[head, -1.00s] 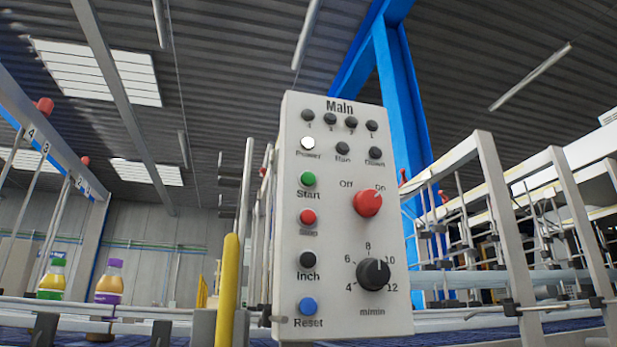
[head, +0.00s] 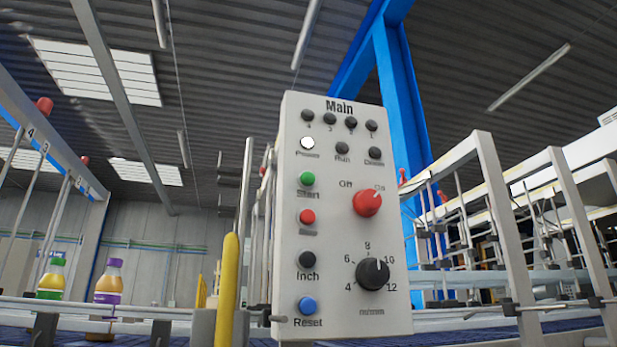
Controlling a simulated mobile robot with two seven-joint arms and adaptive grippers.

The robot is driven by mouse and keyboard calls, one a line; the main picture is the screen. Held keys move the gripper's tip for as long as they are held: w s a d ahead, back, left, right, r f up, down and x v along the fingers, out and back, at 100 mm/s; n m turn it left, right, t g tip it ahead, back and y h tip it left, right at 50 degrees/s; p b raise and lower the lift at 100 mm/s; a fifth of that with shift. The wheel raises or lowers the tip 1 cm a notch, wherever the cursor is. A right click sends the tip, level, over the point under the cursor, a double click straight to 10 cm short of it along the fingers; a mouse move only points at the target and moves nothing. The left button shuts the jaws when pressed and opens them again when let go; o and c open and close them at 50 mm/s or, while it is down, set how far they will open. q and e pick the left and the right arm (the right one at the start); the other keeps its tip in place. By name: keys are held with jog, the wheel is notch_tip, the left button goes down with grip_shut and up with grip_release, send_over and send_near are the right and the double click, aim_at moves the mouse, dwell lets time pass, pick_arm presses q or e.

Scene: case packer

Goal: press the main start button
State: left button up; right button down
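The main control panel (head: 333,240) is a pale upright box headed "Main", in the middle of the head view. The green start button (head: 307,179) is on its left side, labelled "Start". Below it are a red button (head: 307,217), a black inch button (head: 307,259) and a blue reset button (head: 307,306). A red Off/On knob (head: 367,203) points toward On. A black speed dial (head: 373,274) is below it. The power lamp (head: 308,143) is white; the other small lamps are dark. Neither of my grippers is in view.
A yellow post (head: 230,290) stands just left of the panel. Two bottles, one with a green cap (head: 51,278) and one with a purple cap (head: 109,283), stand at the left on the conveyor. Metal frames (head: 500,240) with rails are at the right.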

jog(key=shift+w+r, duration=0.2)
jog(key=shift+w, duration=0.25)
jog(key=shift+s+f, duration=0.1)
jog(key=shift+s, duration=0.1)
